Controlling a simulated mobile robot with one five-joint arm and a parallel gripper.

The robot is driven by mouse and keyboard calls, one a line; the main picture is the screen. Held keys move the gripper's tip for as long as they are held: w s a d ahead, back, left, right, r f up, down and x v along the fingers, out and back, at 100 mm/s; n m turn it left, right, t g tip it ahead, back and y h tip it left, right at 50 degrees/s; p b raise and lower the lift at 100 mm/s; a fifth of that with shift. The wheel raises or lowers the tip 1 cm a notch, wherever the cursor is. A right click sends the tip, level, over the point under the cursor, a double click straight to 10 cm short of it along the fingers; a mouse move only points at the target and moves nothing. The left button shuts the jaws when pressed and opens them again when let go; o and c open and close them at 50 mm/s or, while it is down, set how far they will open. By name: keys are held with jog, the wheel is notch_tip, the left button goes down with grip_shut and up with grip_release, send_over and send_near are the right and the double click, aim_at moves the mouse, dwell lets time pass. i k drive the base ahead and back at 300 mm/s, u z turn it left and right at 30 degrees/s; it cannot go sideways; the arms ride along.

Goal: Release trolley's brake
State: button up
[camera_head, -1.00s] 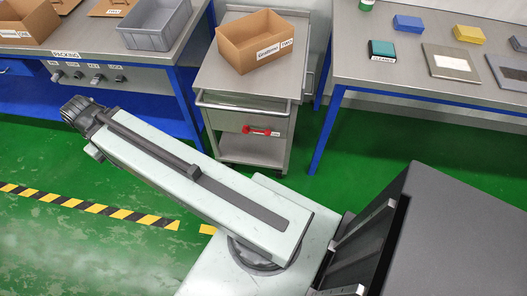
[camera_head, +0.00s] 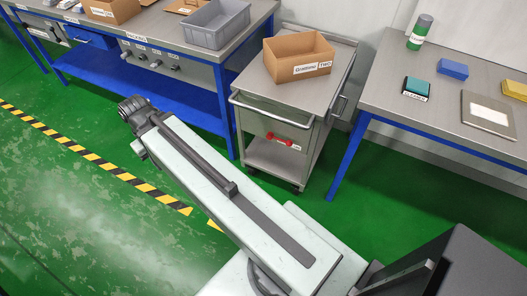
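The grey metal trolley (camera_head: 308,94) stands between two workbenches, with a push handle along its front edge. A red brake lever (camera_head: 279,138) with a small label beside it sits on the trolley's front panel below the handle. An open cardboard box with a label (camera_head: 298,58) stands on the trolley's top. My arm stretches from the lower right up to the left, its far end left of the trolley and apart from it. My gripper (camera_head: 132,108) is at that end, dark and small; its fingers cannot be made out.
The packing bench (camera_head: 236,48) on the left carries a grey crate (camera_head: 216,24). Green floor is open at front left, crossed by a yellow-black stripe (camera_head: 75,147).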

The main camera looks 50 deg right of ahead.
aim_at(270, 136)
jog(key=u, duration=1.05)
jog(key=i, duration=1.65)
jog(key=z, duration=3.8)
jog(key=k, duration=0.4)
jog(key=z, duration=0.15)
jog(key=i, duration=0.5)
jog(key=u, duration=0.15)
